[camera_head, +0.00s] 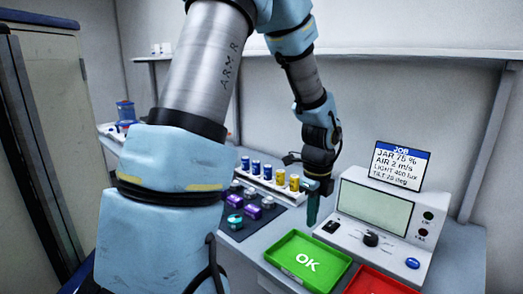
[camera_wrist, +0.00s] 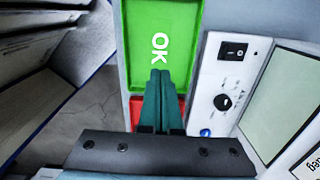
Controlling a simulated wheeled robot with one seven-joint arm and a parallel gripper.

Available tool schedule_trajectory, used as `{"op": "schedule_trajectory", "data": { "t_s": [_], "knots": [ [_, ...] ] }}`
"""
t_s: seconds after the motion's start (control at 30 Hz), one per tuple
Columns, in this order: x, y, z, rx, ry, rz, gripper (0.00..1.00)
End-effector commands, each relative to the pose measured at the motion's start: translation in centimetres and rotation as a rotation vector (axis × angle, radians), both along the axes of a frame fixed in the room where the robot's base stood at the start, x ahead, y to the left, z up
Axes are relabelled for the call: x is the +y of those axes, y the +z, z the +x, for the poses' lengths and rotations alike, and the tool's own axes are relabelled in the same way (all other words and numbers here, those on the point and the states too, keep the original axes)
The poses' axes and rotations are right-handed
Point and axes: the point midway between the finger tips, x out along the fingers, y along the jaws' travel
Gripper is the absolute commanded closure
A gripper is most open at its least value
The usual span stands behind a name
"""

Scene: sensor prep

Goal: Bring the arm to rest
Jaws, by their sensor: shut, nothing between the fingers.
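My arm rises across the middle of the head view and bends down to the bench at the right. My gripper (camera_head: 312,217) points down just behind the green OK tray (camera_head: 329,284), to the left of the test console. In the wrist view my gripper (camera_wrist: 159,75) has its two teal fingers together with nothing between them. The green tray (camera_wrist: 190,30) lies beyond the fingertips there, and it looks empty. Whether the fingertips touch anything cannot be told.
The console (camera_head: 345,225) with screen, knob and buttons stands close right of my gripper, a job sign (camera_head: 400,165) above it. A red tray (camera_head: 372,283) is at the front. Blue and yellow cylinders (camera_head: 280,178) stand in a rack; purple and teal parts (camera_head: 251,213) lie on a dark mat (camera_head: 237,235).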

Motion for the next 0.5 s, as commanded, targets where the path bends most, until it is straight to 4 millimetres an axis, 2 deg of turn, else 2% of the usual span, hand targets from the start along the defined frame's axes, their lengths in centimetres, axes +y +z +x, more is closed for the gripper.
{"op": "schedule_trajectory", "data": {
  "t_s": [0.1,0.3,0.5],
  "knots": [
    [4.4,0.9,-0.1,-0.019,0.398,-0.018,1.00],
    [11.3,2.1,-1.5,-0.044,1.138,-0.074,1.00],
    [16.7,2.9,-3.9,-0.051,1.808,-0.149,1.00]
  ]
}}
